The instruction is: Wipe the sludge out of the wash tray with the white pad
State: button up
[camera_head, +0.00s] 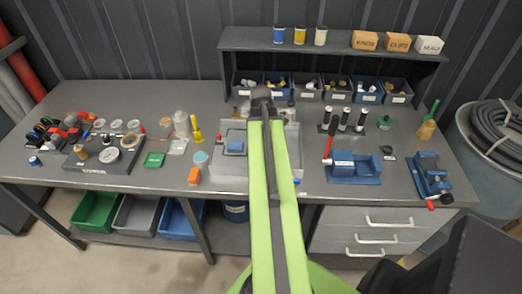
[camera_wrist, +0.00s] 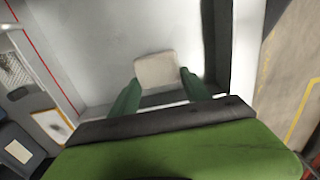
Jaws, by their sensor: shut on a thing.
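My gripper (camera_wrist: 158,84) shows in the wrist view with its two green fingers shut on the white pad (camera_wrist: 157,68), which sticks out beyond the fingertips. Below the pad is a pale grey surface (camera_wrist: 100,40) with a raised wall on the right, which looks like the inside of the wash tray. I cannot tell whether the pad touches it. My gripper and the pad are hidden there. I can make out no sludge clearly.
A shelf (camera_head: 330,42) with parts bins stands behind the tray. A blue vise-like fixture (camera_head: 353,168) is on the right, with black cylinders (camera_head: 343,120) behind it.

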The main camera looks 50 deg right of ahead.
jog(key=shift+r+p, duration=2.1)
jog(key=shift+r, duration=0.45)
notch_tip(320, 180, up, 3)
jog(key=p, duration=0.3)
jog(key=shift+r, duration=0.15)
jog(key=shift+f, duration=0.25)
